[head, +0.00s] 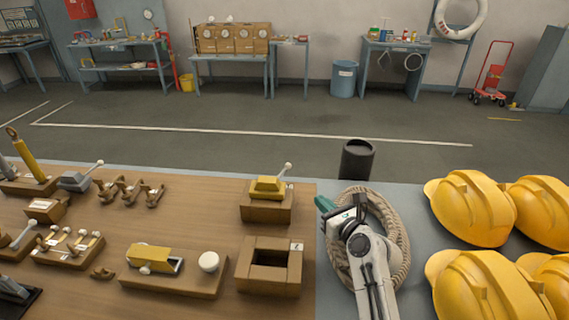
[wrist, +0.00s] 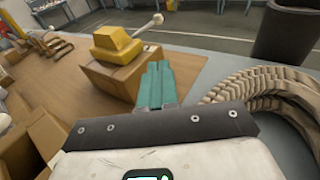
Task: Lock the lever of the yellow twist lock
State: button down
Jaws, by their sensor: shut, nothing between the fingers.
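The yellow twist lock (head: 267,187) sits on a brown wooden block (head: 265,211) near the right end of the wooden bench top. Its lever (head: 285,170) is a thin rod with a pale ball at the end, tilted up to the right. In the wrist view the yellow lock (wrist: 117,45) is ahead and to the left, with its lever (wrist: 150,24) rising to the right. My gripper (head: 323,204) is to the right of the block, over the grey surface by the rope coil. Its teal fingers (wrist: 157,85) are shut and empty, apart from the lock.
A rope coil (head: 399,233) lies around my arm's position, with a dark cylinder (head: 357,160) behind it. Yellow helmets (head: 470,207) stand at the right. An open wooden box (head: 245,277) is in front of the lock. A grey lever lock (head: 75,181) and several fittings stand left.

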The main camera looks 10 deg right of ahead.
jog(key=shift+w+a, duration=0.15)
jog(key=shift+w, duration=0.3)
jog(key=b+x, duration=0.3)
jog(key=x, duration=0.1)
jog(key=b+x, duration=0.3)
jog(key=x, duration=0.1)
jog(key=b+x, duration=0.3)
jog(key=x, duration=0.1)
jog(key=shift+w+r, duration=0.25)
jog(key=shift+w, duration=0.1)
jog(key=shift+w+a+r+b, duration=0.25)
jog(key=shift+w+b, duration=0.3)
